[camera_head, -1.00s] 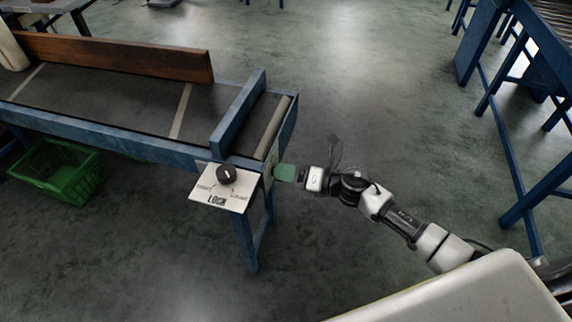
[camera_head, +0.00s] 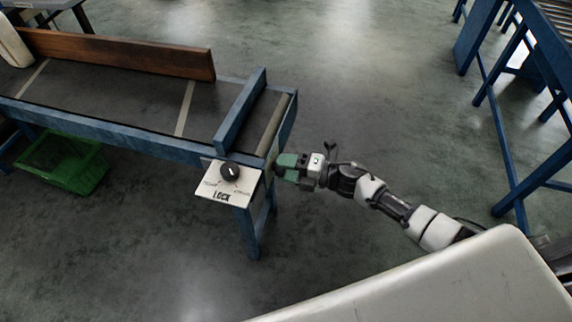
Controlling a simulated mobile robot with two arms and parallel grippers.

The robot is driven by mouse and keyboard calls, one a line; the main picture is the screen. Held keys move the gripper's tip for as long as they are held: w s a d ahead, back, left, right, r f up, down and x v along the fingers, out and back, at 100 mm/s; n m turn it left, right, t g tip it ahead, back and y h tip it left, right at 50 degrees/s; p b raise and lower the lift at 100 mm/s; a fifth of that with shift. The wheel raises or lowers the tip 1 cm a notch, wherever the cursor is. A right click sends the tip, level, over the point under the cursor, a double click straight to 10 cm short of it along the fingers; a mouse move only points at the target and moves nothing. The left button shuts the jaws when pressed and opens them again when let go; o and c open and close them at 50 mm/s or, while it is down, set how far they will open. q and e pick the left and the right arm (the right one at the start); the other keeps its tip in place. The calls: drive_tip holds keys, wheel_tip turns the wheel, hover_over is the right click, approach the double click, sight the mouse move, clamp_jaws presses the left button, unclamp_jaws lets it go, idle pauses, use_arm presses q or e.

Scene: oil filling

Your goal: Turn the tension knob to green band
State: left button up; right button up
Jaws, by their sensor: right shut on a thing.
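A black lock knob (camera_head: 230,172) sits on a white plate (camera_head: 225,187) marked "LOCK" at the near corner of the blue conveyor frame. My right gripper (camera_head: 279,165) is at the conveyor's right end, just right of the plate, with its green fingers against the end of the frame. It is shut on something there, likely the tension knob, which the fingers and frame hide. The green band cannot be made out. My left gripper is not in view.
The conveyor (camera_head: 110,100) carries a brown wooden board (camera_head: 120,54) along its far side. A green crate (camera_head: 65,165) stands on the floor below it. Another blue frame (camera_head: 500,110) stands at the right. The floor between is clear.

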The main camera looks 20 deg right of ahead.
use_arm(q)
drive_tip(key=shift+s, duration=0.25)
use_arm(e)
drive_tip(key=o, duration=0.9)
drive_tip(key=shift+d, duration=0.1)
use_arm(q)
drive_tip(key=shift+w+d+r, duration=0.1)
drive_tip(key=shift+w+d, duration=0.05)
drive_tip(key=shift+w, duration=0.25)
use_arm(e)
drive_tip(key=v, duration=1)
drive_tip(key=shift+s+d, duration=0.2)
drive_tip(key=shift+d, duration=0.05)
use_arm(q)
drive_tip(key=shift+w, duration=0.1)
